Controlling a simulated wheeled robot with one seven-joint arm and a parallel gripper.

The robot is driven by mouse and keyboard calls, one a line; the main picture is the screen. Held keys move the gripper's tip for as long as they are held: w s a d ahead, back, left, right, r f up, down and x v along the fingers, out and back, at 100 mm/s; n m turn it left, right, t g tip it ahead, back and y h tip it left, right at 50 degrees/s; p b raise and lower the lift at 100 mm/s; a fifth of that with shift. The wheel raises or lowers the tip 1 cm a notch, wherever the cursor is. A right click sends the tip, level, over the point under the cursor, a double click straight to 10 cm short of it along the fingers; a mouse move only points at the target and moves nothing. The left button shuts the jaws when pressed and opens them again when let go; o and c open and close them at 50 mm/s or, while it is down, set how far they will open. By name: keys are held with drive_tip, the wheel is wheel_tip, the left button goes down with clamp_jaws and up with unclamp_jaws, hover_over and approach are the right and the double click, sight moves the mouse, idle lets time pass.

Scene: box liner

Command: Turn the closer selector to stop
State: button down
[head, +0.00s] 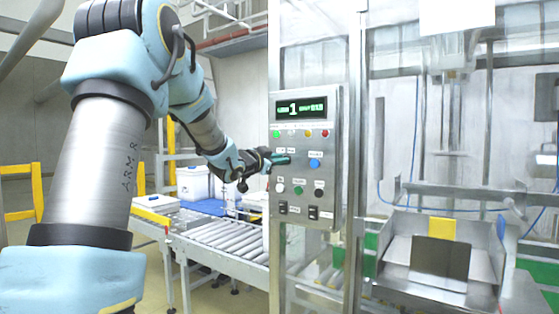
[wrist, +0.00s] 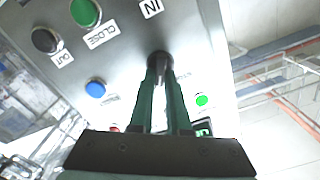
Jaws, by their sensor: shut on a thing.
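The closer selector is a dark knob (wrist: 160,60) on the grey control panel (wrist: 120,60). In the wrist view my gripper (wrist: 162,82) has its two green fingers on either side of the knob, shut on it. In the head view my gripper (head: 282,160) reaches the upper left part of the panel (head: 338,150), left of the blue button (head: 315,162). My fingers hide the selector there. I cannot read its label or tell which position it points to.
Round buttons sit close below the gripper, a white one (head: 280,187), a green one (head: 298,190) and a black one (head: 319,193). A lit display (head: 301,108) and several lamps are above. A roller conveyor (head: 225,236) stands left; a metal machine frame is right.

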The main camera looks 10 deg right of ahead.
drive_tip(key=shift+r+n+p, duration=0.1)
drive_tip(key=shift+n+p, duration=0.2)
drive_tip(key=shift+n, duration=0.1)
drive_tip(key=shift+w+a+n+p, duration=0.15)
drive_tip(key=shift+n+p, duration=1.6)
drive_tip(key=shift+n, duration=1.05)
drive_tip(key=shift+w+a+n+p, duration=0.1)
drive_tip(key=shift+n+p, duration=1.6)
drive_tip(key=shift+n, duration=1.1)
drive_tip(key=c, duration=0.9)
unclamp_jaws()
